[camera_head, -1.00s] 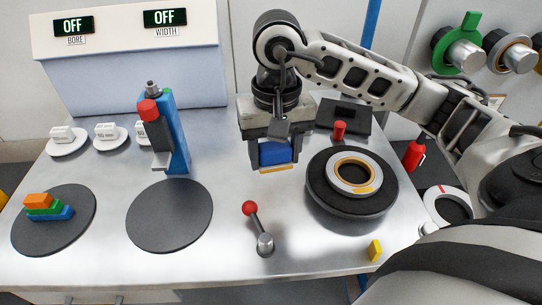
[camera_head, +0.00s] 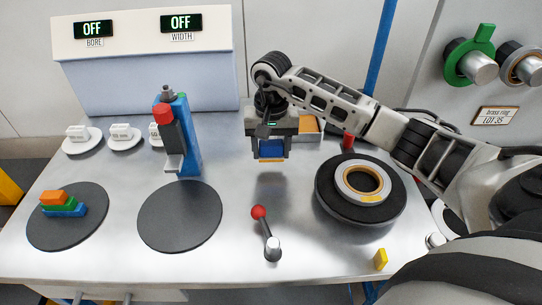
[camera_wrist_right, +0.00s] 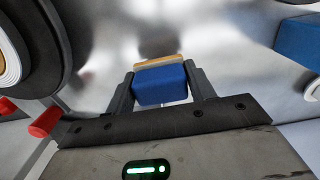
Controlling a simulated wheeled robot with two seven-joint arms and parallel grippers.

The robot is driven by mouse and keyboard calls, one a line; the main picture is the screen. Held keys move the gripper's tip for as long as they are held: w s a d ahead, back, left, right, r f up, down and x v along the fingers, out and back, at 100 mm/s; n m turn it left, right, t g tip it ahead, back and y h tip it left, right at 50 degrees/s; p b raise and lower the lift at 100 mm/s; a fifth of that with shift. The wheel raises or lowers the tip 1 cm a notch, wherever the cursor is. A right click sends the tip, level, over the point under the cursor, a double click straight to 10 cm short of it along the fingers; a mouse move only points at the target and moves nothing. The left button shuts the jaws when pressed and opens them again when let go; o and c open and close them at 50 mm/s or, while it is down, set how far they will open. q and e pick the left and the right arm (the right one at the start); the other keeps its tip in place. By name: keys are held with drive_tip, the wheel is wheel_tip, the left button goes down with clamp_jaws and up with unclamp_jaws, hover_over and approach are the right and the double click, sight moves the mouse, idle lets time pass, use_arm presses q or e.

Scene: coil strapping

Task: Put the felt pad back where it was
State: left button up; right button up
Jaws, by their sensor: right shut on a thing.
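My right gripper (camera_head: 271,150) is shut on a blue block with a tan layer on its underside, which I take for the felt pad (camera_head: 271,148). It holds the pad over the back middle of the steel table. In the right wrist view the pad (camera_wrist_right: 160,84) sits between the two fingers, its tan layer at the far edge. I cannot tell how high the pad is above the table. An orange-and-white tray or box (camera_head: 308,128) shows partly behind the gripper, the rest hidden. My left gripper is not in view.
A blue stand with a red knob (camera_head: 180,135) is left of the gripper. A black turntable with a ring (camera_head: 360,192) is at right. A dark disc (camera_head: 180,216) is bare.

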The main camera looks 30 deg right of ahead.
sight(271, 158)
drive_tip(key=shift+w+f+p, duration=0.1)
drive_tip(key=shift+f+p, duration=0.25)
drive_tip(key=shift+f, duration=1.3)
drive_tip(key=shift+f, duration=0.15)
drive_tip(key=o, duration=1)
drive_tip(key=shift+o, duration=0.2)
wheel_tip(271, 158, up, 12)
drive_tip(key=shift+r+b, duration=0.2)
drive_tip(key=shift+b, duration=0.4)
